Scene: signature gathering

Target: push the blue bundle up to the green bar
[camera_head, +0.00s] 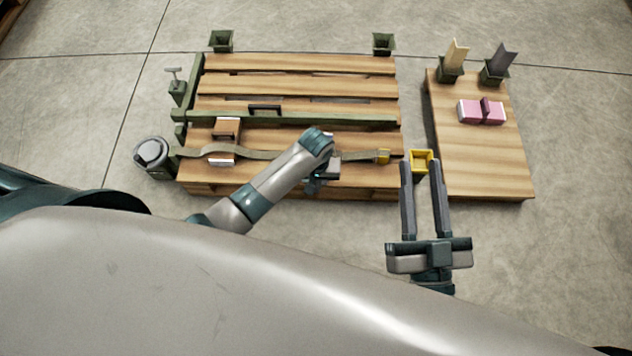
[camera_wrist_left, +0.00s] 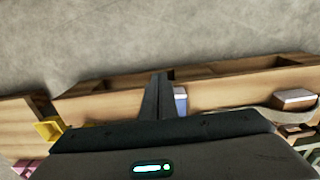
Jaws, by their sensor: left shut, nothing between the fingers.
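The green bar (camera_head: 300,119) runs across the slatted wooden pallet, with a dark handle on it. The blue bundle (camera_wrist_left: 181,101) shows in the left wrist view as a small blue and white block just right of my left fingers; the rest of it is hidden behind them. In the head view my left arm covers most of that spot. My left gripper (camera_head: 320,176) is shut and empty, low over the pallet's front part; its fingers also show in the left wrist view (camera_wrist_left: 158,96). I cannot tell whether they touch the bundle. My right gripper (camera_head: 421,168) is open.
A yellow square frame (camera_head: 421,153) is at my right fingertips. Pink bundles (camera_head: 470,111) lie on the right board (camera_head: 480,165). A grey winch (camera_head: 151,153) stands left.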

